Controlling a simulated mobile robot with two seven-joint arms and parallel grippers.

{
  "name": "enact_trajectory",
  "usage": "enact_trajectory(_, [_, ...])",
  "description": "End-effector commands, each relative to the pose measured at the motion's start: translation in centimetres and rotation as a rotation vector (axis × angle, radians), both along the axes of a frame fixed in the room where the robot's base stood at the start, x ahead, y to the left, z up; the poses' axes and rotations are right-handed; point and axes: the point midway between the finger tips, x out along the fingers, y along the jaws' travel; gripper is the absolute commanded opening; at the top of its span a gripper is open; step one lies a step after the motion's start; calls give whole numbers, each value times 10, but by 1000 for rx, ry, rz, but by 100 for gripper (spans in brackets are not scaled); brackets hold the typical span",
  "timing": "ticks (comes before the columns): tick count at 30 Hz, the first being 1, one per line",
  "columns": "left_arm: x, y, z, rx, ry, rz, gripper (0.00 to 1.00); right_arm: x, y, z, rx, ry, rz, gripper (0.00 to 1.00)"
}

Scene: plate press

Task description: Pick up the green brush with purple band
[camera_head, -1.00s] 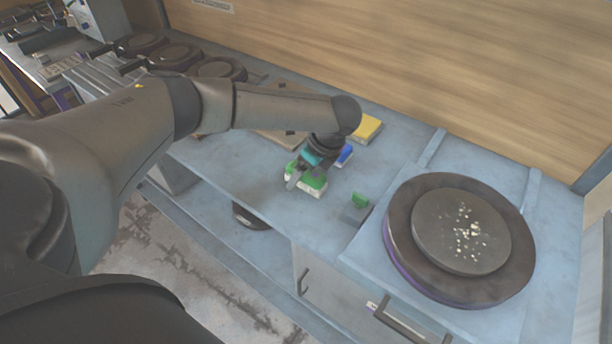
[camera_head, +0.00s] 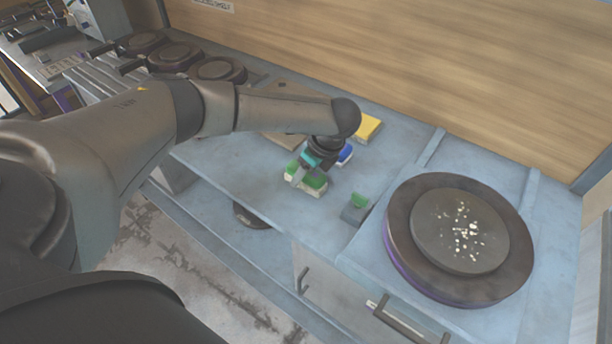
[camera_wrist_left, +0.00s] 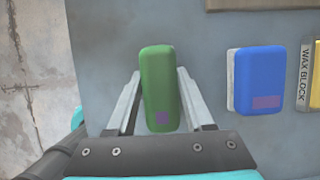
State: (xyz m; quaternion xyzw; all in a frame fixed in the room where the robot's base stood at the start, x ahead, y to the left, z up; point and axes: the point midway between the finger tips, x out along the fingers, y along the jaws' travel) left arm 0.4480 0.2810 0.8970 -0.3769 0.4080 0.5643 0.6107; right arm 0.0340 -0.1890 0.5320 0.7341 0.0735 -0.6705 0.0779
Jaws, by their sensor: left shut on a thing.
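The green brush (camera_head: 316,181) has a pale underside and lies near the front edge of the counter. In the left wrist view the brush (camera_wrist_left: 160,88) shows a green top with a small purple patch at its near end. My left gripper (camera_head: 303,176) reaches down over it, and its two fingers (camera_wrist_left: 159,78) stand on either side of the brush, shut on it. The brush's lower part is hidden from the wrist view. My right gripper is not in view.
A blue brush (camera_wrist_left: 257,80) with a purple patch lies to the right, beside a yellow block labelled "wax block" (camera_wrist_left: 314,75). A small green-topped grey item (camera_head: 356,207) and a large round plate (camera_head: 400,225) are further right. The counter between is clear.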

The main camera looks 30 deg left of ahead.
Motion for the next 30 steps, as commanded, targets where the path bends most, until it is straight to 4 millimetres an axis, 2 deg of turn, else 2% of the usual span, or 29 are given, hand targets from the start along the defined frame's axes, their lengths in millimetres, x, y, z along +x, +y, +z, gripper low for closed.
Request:
enact_trajectory(2, [0,0,0,0,0,0,37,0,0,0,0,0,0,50])
enact_trajectory(12, [0,0,0,0,0,0,0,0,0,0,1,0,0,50])
enact_trajectory(20, [0,0,0,0,0,1,0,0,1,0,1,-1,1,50])
enact_trajectory(26, [1,1,4,1,-3,0,0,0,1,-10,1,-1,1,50])
enact_trajectory(30, [1,0,42,-1,-5,0,0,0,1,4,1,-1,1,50])
